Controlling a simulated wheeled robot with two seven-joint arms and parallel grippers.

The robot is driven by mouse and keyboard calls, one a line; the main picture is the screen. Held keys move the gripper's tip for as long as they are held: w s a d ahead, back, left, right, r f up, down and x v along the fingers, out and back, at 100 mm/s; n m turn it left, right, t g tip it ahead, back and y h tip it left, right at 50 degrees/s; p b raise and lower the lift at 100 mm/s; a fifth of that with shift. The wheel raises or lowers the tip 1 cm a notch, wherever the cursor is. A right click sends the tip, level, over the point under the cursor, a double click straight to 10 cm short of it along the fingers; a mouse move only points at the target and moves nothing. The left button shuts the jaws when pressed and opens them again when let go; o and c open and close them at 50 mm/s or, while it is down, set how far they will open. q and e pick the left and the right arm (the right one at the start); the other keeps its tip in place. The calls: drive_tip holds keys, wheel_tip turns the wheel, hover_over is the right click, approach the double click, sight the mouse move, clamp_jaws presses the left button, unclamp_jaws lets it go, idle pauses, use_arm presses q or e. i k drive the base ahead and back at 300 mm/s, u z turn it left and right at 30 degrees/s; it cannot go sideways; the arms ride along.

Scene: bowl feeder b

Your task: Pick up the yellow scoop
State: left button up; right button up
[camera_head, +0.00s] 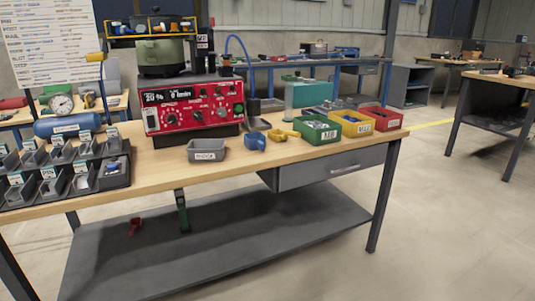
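The yellow scoop (279,135) lies on the wooden workbench (175,162), right of the middle. It is small in the view, with its narrow part reaching right toward the green bin. A blue scoop (255,141) lies close to its left. Neither of my grippers is in view.
A grey bin (206,150) stands left of the scoops. Green (316,130), yellow (353,124) and red (380,118) bins stand to the right. Behind is a red control box (194,112). Small grey bins (62,170) fill the left end. The front strip of bench is bare.

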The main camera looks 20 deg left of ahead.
sight(285, 135)
drive_tip(key=z, duration=1.2)
drive_tip(key=k, duration=0.15)
drive_tip(key=u, duration=2.25)
drive_tip(key=i, duration=0.75)
drive_tip(key=z, duration=0.15)
